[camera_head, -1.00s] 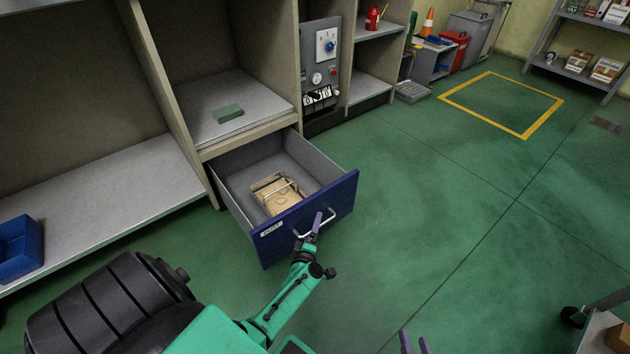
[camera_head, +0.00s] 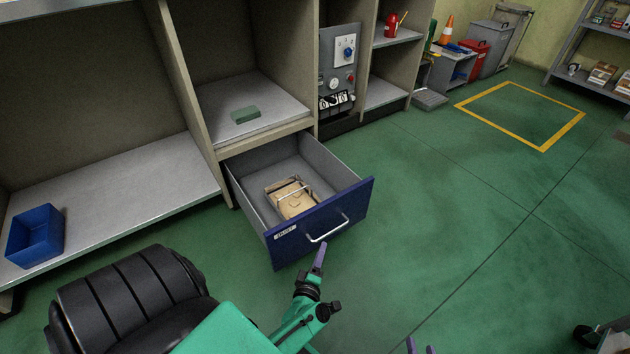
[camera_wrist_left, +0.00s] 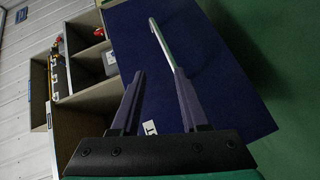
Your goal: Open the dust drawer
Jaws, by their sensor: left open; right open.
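The dust drawer (camera_head: 322,222) has a blue front with a white label and stands pulled out from the cabinet. A tan object with a metal bar (camera_head: 292,199) lies inside it. The silver handle (camera_head: 329,228) is on the drawer front; it also shows in the left wrist view (camera_wrist_left: 162,45). My left gripper (camera_head: 320,256) is just in front of the drawer, below the handle and apart from it in the head view. In the left wrist view its two fingers (camera_wrist_left: 158,85) are spread, with the handle just beyond them. My right gripper (camera_head: 420,346) shows only its purple fingertips at the bottom edge.
A blue bin (camera_head: 36,236) sits on the low shelf at left. A green block (camera_head: 245,115) lies in the compartment above the drawer. A control panel (camera_head: 339,65) is right of it.

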